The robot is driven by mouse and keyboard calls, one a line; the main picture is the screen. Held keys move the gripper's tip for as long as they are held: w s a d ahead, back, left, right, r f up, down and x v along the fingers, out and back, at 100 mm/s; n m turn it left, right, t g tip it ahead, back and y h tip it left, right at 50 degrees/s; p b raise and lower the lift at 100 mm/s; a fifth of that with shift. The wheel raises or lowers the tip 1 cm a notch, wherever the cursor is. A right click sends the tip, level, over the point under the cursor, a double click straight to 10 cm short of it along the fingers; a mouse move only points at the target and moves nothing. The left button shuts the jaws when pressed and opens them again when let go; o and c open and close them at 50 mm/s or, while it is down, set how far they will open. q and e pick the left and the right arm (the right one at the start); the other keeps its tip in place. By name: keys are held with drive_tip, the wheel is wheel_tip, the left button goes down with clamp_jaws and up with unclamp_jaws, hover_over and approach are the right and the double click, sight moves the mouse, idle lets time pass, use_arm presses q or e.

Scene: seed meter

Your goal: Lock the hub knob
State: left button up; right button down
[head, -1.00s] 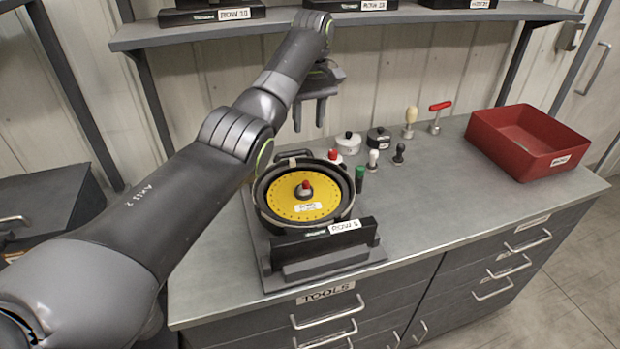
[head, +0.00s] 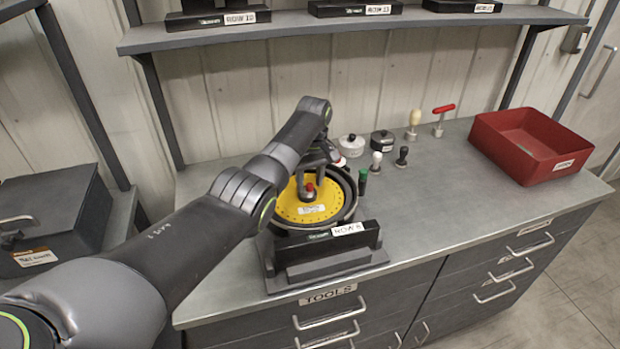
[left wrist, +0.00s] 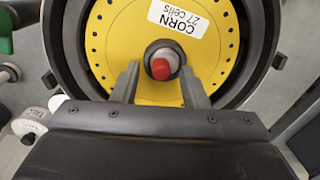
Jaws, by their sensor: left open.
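The hub knob (head: 309,188) has a red top and sits at the centre of the yellow seed plate (head: 292,210) inside the round dark meter housing (head: 350,212). In the left wrist view the knob (left wrist: 161,66) shows a red button on a grey collar, with the yellow plate (left wrist: 110,28) labelled "CORN 27 cells" around it. My left gripper (head: 308,192) is open over the plate. In the left wrist view its fingers (left wrist: 160,84) stand on either side of the knob, apart from it. I cannot tell the height of the fingertips above the plate. My right gripper is out of view.
The meter stands on a dark base (head: 325,255) labelled "ROW 8" on the grey bench (head: 430,200). To its right are a green-capped tool (head: 362,180), several small tools and two round pots. A red bin (head: 530,145) is at the right. A shelf (head: 350,28) runs above.

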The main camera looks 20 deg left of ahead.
use_arm(q)
clamp_jaws()
idle(0.3)
